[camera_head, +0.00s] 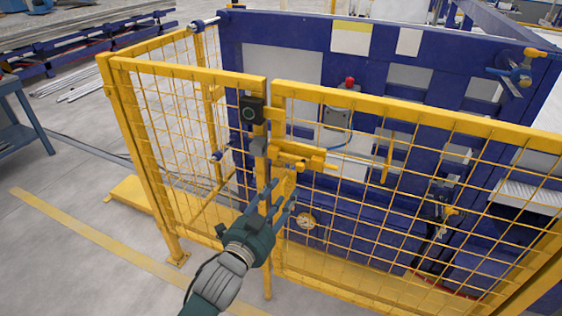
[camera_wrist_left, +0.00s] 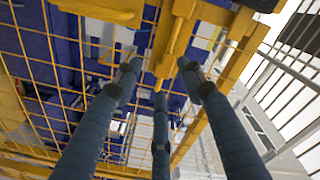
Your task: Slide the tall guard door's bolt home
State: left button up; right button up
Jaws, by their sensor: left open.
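The tall guard door (camera_head: 400,115) is a yellow frame with wire mesh, beside a yellow mesh panel (camera_head: 190,95). The yellow bolt (camera_head: 300,153) lies across the upper part of the door's edge post, near the gap between the two frames. A yellow part hangs below it. My left gripper (camera_head: 278,190) is just below the bolt, its blue-grey fingers spread and empty. In the left wrist view the three open fingers (camera_wrist_left: 158,80) point toward a long yellow part (camera_wrist_left: 175,40) of the latch, apparently without touching it. Whether the bolt is home cannot be told. My right gripper is out of view.
A dark box with a round green-ringed face (camera_head: 250,110) sits on the post above the bolt. A large blue machine (camera_head: 285,35) stands behind the mesh, with a red button (camera_head: 349,82). The floor left of the fence is mostly clear.

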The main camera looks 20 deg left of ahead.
aim_at(299, 169)
pick_arm(q)
jog(key=w, duration=0.3)
jog(key=w+d+r+p, duration=0.1)
jog(key=w, duration=0.2)
jog(key=w+p, duration=0.1)
jog(key=w, duration=0.2)
jog(key=shift+w+d+r, duration=0.15)
jog(key=shift+d+r, duration=0.05)
jog(key=shift+r, duration=0.15)
jog(key=shift+w+d, duration=0.1)
jog(key=shift+w, duration=0.5)
grip_shut()
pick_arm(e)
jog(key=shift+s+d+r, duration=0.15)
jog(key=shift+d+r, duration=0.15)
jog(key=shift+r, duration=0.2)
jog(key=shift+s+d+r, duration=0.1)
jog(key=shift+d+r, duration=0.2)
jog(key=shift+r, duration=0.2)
